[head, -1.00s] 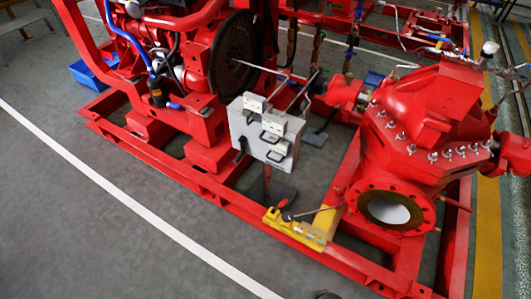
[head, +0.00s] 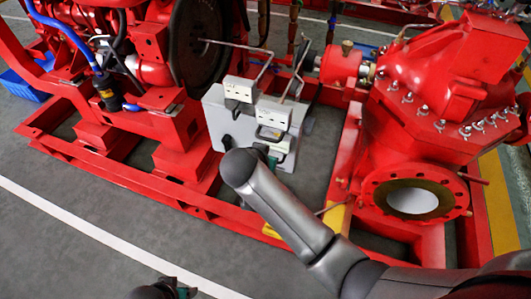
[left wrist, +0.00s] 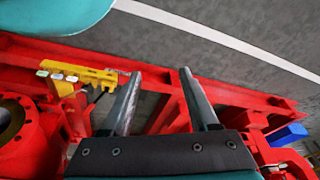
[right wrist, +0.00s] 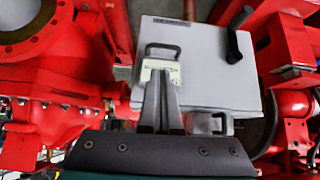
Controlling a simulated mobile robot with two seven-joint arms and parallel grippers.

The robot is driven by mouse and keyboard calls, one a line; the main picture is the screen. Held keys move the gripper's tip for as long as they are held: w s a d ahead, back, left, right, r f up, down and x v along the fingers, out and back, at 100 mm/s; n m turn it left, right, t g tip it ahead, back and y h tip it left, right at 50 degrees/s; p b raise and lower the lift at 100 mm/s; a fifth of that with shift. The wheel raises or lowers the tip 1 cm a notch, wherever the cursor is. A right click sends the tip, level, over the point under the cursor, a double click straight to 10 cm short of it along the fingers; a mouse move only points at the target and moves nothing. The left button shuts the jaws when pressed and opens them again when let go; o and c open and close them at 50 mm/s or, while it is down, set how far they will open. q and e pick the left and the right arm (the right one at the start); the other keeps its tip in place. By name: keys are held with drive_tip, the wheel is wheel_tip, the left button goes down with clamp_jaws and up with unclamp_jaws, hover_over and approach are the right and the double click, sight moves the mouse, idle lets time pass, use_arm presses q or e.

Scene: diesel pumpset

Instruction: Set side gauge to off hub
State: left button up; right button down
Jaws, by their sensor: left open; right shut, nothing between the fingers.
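A grey box (head: 222,118) stands by the coupling and carries white blocks, an upper one (head: 240,90) and a lower one (head: 272,113), with dark handles and bent rods (head: 265,62) rising toward the hub area. I cannot tell which block is the side gauge. In the right wrist view a labelled block (right wrist: 150,72) has a dark loop handle (right wrist: 163,49) above it. My right gripper (right wrist: 161,82) is shut and empty, its tips over that block; contact is unclear. My left gripper (left wrist: 158,74) is open and empty, away from the box, over the red frame.
A yellow bracket (left wrist: 80,71) with small tags sits on the red base frame (head: 110,180). The red pump (head: 430,90) stands at right, the flywheel (head: 197,45) at upper left. A black lever (right wrist: 238,30) is on the box. Floor in front is free.

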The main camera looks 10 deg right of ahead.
use_arm(q)
drive_tip(key=shift+r, duration=0.1)
use_arm(e)
drive_tip(key=shift+r, duration=0.2)
drive_tip(key=shift+f, duration=0.1)
drive_tip(key=b+x, duration=0.5)
drive_tip(key=x, duration=0.4)
drive_tip(key=shift+w+f+b, duration=0.15)
drive_tip(key=shift+b, duration=0.15)
use_arm(q)
drive_tip(key=w+d+r+t, duration=0.1)
drive_tip(key=w+r+t, duration=0.2)
drive_tip(key=r, duration=0.7)
drive_tip(key=shift+d+h, duration=0.4)
use_arm(e)
drive_tip(key=shift+w+d+f, duration=0.15)
drive_tip(key=shift+w+f, duration=0.05)
